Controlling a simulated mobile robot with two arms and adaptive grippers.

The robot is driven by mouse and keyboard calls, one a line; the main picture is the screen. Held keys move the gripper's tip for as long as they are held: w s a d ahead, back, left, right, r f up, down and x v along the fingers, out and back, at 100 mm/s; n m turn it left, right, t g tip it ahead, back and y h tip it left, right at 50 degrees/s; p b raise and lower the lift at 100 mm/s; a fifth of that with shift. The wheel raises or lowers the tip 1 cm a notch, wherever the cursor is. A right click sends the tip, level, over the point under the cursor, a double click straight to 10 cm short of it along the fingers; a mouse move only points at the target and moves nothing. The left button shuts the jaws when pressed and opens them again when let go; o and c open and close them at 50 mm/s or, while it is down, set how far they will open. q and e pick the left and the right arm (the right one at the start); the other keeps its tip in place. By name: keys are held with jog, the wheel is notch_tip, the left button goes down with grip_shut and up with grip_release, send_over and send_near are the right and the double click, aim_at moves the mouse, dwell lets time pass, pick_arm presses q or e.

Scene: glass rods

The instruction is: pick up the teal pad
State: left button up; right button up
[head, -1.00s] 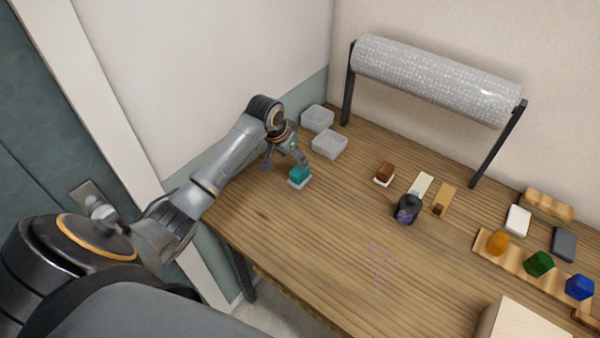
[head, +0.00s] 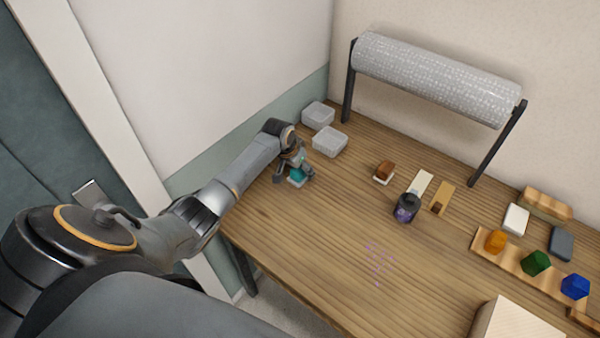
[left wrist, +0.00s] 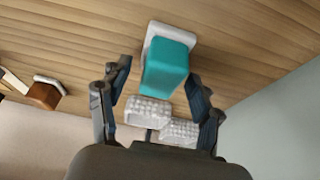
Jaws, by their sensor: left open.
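The teal pad (head: 297,176) is a teal block on a small white base (left wrist: 158,33), on the wooden table near its left end. My left gripper (head: 294,174) is over it, pointing down, and partly hides it. In the left wrist view, the teal pad (left wrist: 168,68) stands between the two fingers of the left gripper (left wrist: 158,75). The fingers are apart, with a visible gap at least on the left side. Whether either finger touches the pad is unclear. My right gripper is out of view.
Two clear boxes (head: 329,142) stand just behind the gripper, near the wall. A brown block (head: 385,169) on a white base and a dark jar (head: 406,208) are to the right. A roll on a stand (head: 437,78) is at the back. The table's front left is clear.

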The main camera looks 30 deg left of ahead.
pick_arm(q)
jog(key=shift+c, duration=0.2)
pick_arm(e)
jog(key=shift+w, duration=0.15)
pick_arm(q)
jog(key=c, duration=1.2)
jog(key=shift+c, duration=0.2)
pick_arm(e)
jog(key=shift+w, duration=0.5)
pick_arm(q)
jog(key=shift+r+b, duration=0.5)
jog(key=shift+r, duration=0.25)
jog(key=shift+r+b, duration=0.5)
jog(key=shift+r, duration=0.3)
jog(key=s+d+r+b, duration=0.2)
jog(key=s+d+r, duration=0.5)
jog(key=s+r, duration=0.3)
jog(key=shift+s+d, duration=0.2)
jog(key=shift+s, duration=0.75)
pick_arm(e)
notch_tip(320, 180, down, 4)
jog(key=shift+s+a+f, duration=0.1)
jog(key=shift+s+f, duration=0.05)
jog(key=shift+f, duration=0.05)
